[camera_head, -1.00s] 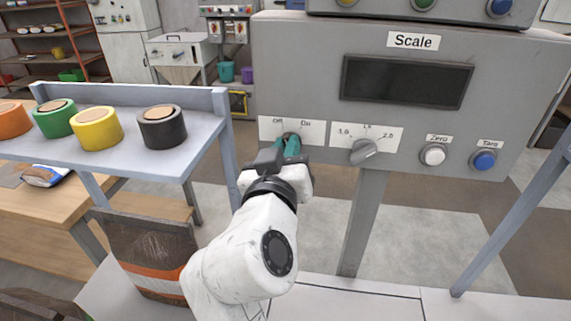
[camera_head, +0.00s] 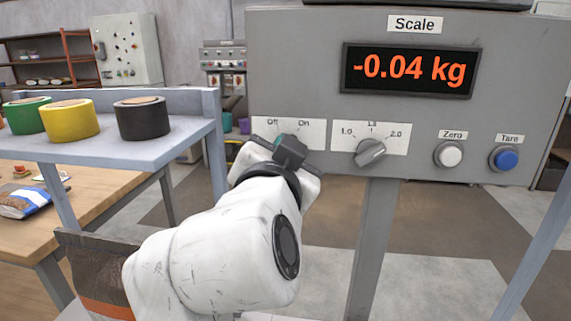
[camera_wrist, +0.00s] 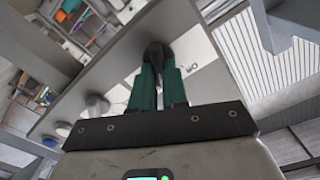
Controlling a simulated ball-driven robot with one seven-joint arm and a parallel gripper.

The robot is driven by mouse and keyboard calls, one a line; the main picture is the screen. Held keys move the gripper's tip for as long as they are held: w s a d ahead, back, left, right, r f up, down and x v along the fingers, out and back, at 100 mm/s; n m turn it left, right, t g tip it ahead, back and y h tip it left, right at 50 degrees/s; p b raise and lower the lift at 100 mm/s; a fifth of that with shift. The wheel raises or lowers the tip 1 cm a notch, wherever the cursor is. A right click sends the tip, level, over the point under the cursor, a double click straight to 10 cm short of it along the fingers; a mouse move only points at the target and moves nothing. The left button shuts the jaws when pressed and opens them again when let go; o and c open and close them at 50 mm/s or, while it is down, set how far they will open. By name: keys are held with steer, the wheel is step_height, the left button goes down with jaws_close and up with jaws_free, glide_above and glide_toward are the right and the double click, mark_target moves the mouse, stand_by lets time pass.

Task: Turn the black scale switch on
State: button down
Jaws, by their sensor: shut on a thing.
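The grey scale panel (camera_head: 310,60) fills the upper right of the head view. Its display (camera_head: 409,69) is lit and reads -0.04 kg in orange. The black scale switch (camera_wrist: 157,52) shows between my green fingertips in the wrist view. My gripper (camera_wrist: 158,75) is shut on it. In the head view my gripper (camera_head: 284,143) is at the Off/On label (camera_head: 310,130) and hides most of the switch, so its exact angle cannot be told there.
To the right on the panel are a grey range knob (camera_head: 370,152), a white Zero button (camera_head: 448,154) and a blue Tare button (camera_head: 504,158). A shelf (camera_head: 190,150) with green, yellow and black (camera_head: 142,118) tape rolls stands at the left.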

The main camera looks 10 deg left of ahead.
steer(key=shift+m, duration=0.3)
steer(key=c, duration=1.1)
jaws_free()
steer(key=shift+c, duration=0.2)
steer(key=s+b, duration=0.1)
steer(key=s, duration=0.9)
steer(key=shift+s+a, duration=0.2)
steer(key=shift+s, duration=0.2)
steer(key=shift+f, duration=0.1)
